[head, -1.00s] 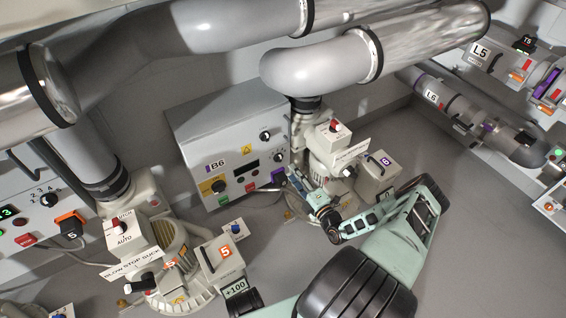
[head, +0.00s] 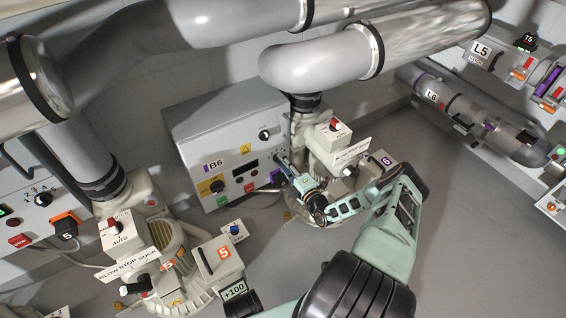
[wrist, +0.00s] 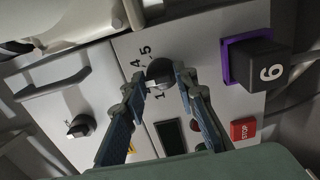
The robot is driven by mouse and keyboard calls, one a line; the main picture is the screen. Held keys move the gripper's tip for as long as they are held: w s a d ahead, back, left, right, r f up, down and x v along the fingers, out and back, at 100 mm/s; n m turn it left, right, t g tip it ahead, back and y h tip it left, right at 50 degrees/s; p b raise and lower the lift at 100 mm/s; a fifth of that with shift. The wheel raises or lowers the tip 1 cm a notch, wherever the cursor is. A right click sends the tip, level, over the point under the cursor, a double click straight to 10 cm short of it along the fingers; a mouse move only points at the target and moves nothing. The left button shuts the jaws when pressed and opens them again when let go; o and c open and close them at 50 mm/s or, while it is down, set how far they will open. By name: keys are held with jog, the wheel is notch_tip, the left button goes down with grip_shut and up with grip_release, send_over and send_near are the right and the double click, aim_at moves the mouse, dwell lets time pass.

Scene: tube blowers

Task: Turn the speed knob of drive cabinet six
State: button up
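Drive cabinet six is the grey box marked B6 (head: 190,150) in the head view, and its front panel (wrist: 100,85) fills much of the wrist view. The speed knob (wrist: 160,72) is round and dark with a pale pointer, and the numbers 1, 4 and 5 show around it. My gripper (wrist: 160,80) is open, with one blue-grey finger on each side of the knob. I cannot tell whether either finger touches it. In the head view my gripper (head: 281,160) is at the right part of the panel and hides the knob.
A black rotary switch (wrist: 79,127), a dark display (wrist: 170,137) and a red button (wrist: 243,128) are on the same panel. The blower (head: 325,150) stands right of the cabinet. Large pipes (head: 320,66) run overhead.

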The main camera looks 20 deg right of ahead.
jog(key=shift+w+r, duration=0.1)
jog(key=shift+r, duration=0.05)
grip_shut()
jog(key=shift+n, duration=0.3)
jog(key=n, duration=0.4)
jog(key=shift+w+r, duration=0.1)
jog(key=shift+r, duration=0.05)
jog(key=n, duration=0.2)
jog(key=n+p, duration=0.1)
jog(key=n, duration=0.1)
jog(key=shift+a+n, duration=0.2)
jog(key=shift+n, duration=0.2)
jog(key=shift+a+n+p, duration=0.1)
jog(key=shift+n+p, duration=0.35)
jog(key=shift+n, duration=1.85)
jog(key=o, duration=0.6)
grip_release()
